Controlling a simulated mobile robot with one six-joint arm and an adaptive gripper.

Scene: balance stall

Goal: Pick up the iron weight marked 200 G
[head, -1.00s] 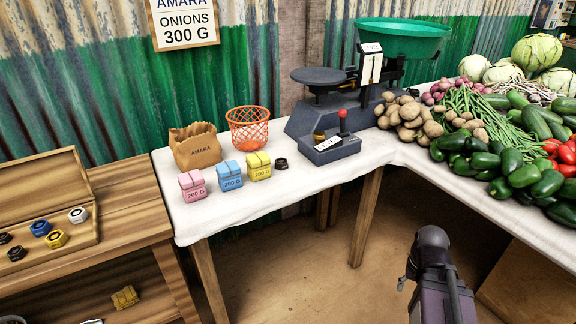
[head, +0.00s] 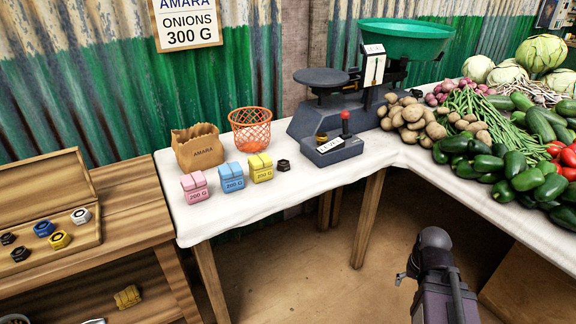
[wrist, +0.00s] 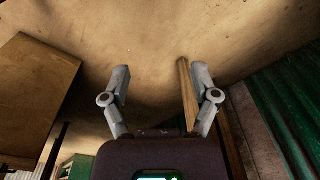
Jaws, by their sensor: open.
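Several more hexagonal weights lie in an open wooden case (head: 82,243) on the left bench: a white one (head: 80,216), a blue one (head: 44,229), a yellow one (head: 59,239) and black ones (head: 20,254). Their marks are too small to read. My gripper (wrist: 160,75) is open and empty in the wrist view, over bare floor. In the head view my arm is at the lower right, well away from the weights.
Pink (head: 195,188), blue (head: 231,177) and yellow (head: 261,168) packets stand in a row before a paper bag (head: 199,150) and orange basket (head: 250,130). The balance (head: 330,120) stands behind, with vegetables to its right. Bare floor (head: 300,270) lies before the table.

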